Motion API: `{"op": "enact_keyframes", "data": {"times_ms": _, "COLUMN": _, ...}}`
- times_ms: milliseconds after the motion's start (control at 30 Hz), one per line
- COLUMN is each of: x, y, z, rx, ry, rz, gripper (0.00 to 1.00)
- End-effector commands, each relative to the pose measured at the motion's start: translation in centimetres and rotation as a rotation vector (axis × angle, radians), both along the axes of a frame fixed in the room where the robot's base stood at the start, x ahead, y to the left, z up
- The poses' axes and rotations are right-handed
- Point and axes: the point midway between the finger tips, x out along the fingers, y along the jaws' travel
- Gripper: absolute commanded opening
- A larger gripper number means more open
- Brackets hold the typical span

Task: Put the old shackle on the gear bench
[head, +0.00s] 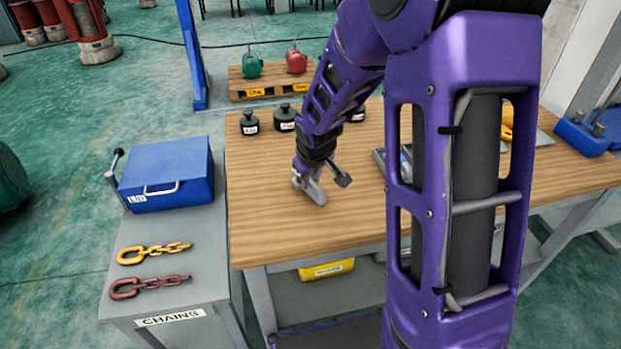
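No shackle can be made out in the head view. A bench with a wooden top (270,222) stands in the middle; no label naming it the gear bench shows. My gripper (318,186) is low over the left part of this wooden top, pointing down. My purple arm hides much of the bench's middle and right. A grey object (379,160) lies on the top, partly behind the arm. A yellow-orange item (507,127) shows in part at the right.
Black weights (285,120) stand along the back edge. A grey bench labelled CHAINS (199,268) at left carries a blue box (165,180), a yellow chain (153,252) and a rusty chain (148,286). A yellow bin (326,269) sits below.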

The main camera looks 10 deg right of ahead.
Motion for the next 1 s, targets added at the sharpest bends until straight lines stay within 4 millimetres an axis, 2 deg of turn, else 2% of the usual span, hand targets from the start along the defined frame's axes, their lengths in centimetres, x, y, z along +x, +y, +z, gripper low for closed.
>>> {"op": "enact_keyframes", "data": {"times_ms": 33, "x": 0.0, "y": 0.0, "z": 0.1, "rx": 0.000, "ry": 0.000, "rz": 0.000, "gripper": 0.36}}
{"op": "enact_keyframes", "data": {"times_ms": 100, "x": 0.0, "y": 0.0, "z": 0.1, "rx": 0.000, "ry": 0.000, "rz": 0.000, "gripper": 0.48}}
{"op": "enact_keyframes", "data": {"times_ms": 367, "x": 0.0, "y": 0.0, "z": 0.1, "rx": 0.000, "ry": 0.000, "rz": 0.000, "gripper": 0.48}}
{"op": "enact_keyframes", "data": {"times_ms": 500, "x": -0.1, "y": 0.0, "z": 0.8, "rx": 0.000, "ry": -0.001, "rz": 0.000, "gripper": 0.48}}
{"op": "enact_keyframes", "data": {"times_ms": 1000, "x": -4.0, "y": 0.3, "z": 9.8, "rx": -0.001, "ry": -0.003, "rz": -0.002, "gripper": 0.48}}
